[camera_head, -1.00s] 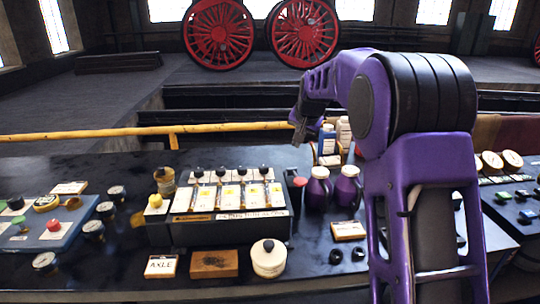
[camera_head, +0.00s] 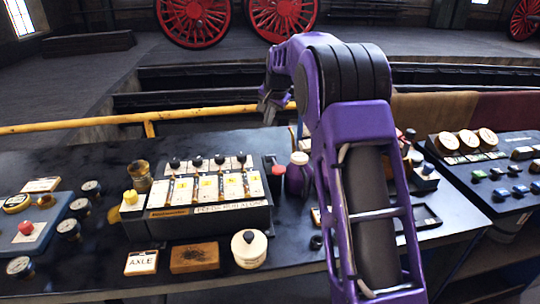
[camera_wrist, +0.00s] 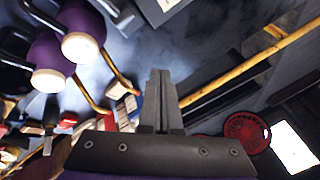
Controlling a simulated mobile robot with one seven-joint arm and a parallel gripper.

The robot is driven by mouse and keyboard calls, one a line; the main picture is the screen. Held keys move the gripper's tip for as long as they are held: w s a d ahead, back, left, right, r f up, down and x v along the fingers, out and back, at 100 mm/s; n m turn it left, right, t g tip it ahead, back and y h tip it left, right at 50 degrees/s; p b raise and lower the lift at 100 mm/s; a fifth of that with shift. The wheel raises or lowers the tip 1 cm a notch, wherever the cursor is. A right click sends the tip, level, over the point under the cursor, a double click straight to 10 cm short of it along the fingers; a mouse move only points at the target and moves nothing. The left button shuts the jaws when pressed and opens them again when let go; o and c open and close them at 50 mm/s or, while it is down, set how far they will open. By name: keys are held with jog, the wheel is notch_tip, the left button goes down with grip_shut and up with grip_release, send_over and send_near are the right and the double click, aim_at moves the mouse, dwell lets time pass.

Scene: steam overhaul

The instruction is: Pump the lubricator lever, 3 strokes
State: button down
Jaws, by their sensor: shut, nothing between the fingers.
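A dark box (camera_head: 215,221) with several black-knobbed levers (camera_head: 197,160) over white and yellow plates stands on the black bench, and looks like the lubricator. A yellow knob (camera_head: 131,197) sits at its left end. A red-topped black piece (camera_head: 277,172) stands at its right end. I cannot tell which of these is the pump lever. My gripper (camera_head: 270,112) is beyond the box, above the far side of the bench near the yellow rail, touching nothing. In the wrist view my gripper (camera_wrist: 160,75) has its fingers together and empty.
A purple jug (camera_head: 295,178) stands right of the box, partly behind my arm. A white round tin (camera_head: 249,249), a wooden block (camera_head: 195,257) and an AXLE card (camera_head: 141,263) lie in front. A yellow rail (camera_head: 150,119) runs along the far edge.

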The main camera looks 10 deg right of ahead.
jog(key=f, duration=0.2)
jog(key=s+f+b, duration=0.1)
jog(key=f, duration=0.1)
jog(key=f+b, duration=0.1)
jog(key=f, duration=0.1)
jog(key=shift+s+f, duration=0.1)
jog(key=shift+s, duration=0.25)
jog(key=shift+s+f+b, duration=0.3)
jog(key=shift+f+b, duration=0.35)
jog(key=shift+f, duration=0.1)
dwell(1.0)
jog(key=shift+s+f, duration=0.1)
jog(key=shift+f, duration=0.2)
